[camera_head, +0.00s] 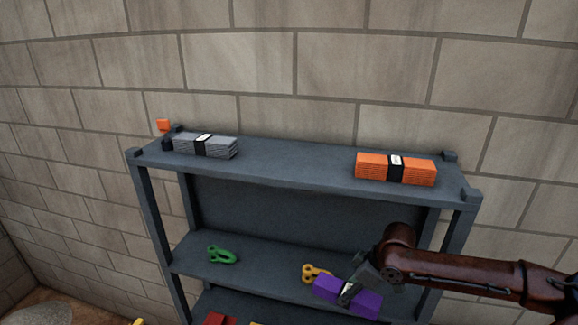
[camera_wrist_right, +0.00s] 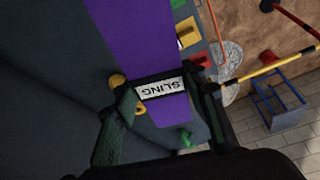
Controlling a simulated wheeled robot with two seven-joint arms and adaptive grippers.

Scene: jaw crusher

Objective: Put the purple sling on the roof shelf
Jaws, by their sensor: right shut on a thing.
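The purple sling (camera_head: 347,297) is a folded bundle with a black band and a white label. It is in front of the shelf unit, near the height of its middle shelf. My right gripper (camera_head: 358,285) is shut on the sling at its band. In the right wrist view the sling (camera_wrist_right: 138,42) runs between the fingers of my right gripper (camera_wrist_right: 165,92), with the label reading "SLING". The roof shelf (camera_head: 290,173) is the dark grey top board, with a grey sling (camera_head: 205,146) at its left and an orange sling (camera_head: 396,168) at its right. My left gripper is not in view.
The top board is clear between the grey and orange slings. Corner posts (camera_head: 470,195) rise slightly above it. A green shackle (camera_head: 222,255) and a yellow shackle (camera_head: 316,272) lie on the middle shelf. A block wall stands behind. A blue stool (camera_wrist_right: 277,105) stands on the floor.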

